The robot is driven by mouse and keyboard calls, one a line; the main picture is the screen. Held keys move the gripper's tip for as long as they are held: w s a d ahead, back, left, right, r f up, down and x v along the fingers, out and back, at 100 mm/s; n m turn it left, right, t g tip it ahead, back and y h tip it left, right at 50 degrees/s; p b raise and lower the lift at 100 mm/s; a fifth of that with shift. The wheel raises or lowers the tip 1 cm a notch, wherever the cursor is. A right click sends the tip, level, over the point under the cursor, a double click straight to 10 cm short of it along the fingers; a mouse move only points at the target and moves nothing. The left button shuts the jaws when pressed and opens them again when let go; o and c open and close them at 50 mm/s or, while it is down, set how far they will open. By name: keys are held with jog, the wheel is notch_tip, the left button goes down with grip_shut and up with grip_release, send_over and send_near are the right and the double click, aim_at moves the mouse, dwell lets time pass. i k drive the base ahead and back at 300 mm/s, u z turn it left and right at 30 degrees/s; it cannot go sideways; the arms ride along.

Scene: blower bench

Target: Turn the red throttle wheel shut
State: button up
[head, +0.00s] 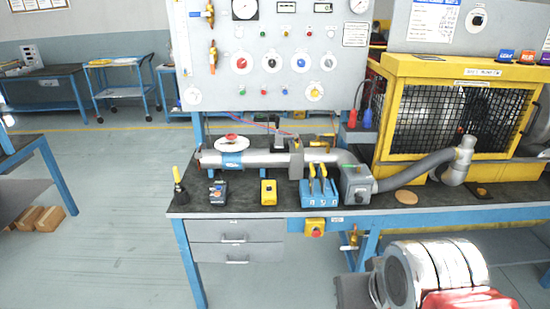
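A grey pipe (262,159) lies along the bench top. Near its left end, a white disc (232,144) sits above a blue band, with a small red part (231,137) on top. This looks like the red throttle wheel, but it is too small to tell how far it is turned. A narrow reddish edge (198,159) shows at the pipe's left end. A large silver and grey cylindrical part of my arm fills the lower right. My gripper's fingers are not visible, and nothing is seen touching the red part.
On the bench (225,206) stand a dark control box (218,191), a yellow box (268,192) and a blue tool holder (318,193). A gauge panel (270,75) rises behind the pipe. A yellow caged machine (455,68) stands right.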

aim_at(230, 136)
jog(key=k, duration=1.35)
jog(key=z, duration=0.15)
jog(key=i, duration=2)
jog(key=u, duration=0.55)
jog(key=i, duration=0.6)
jog(key=u, duration=0.45)
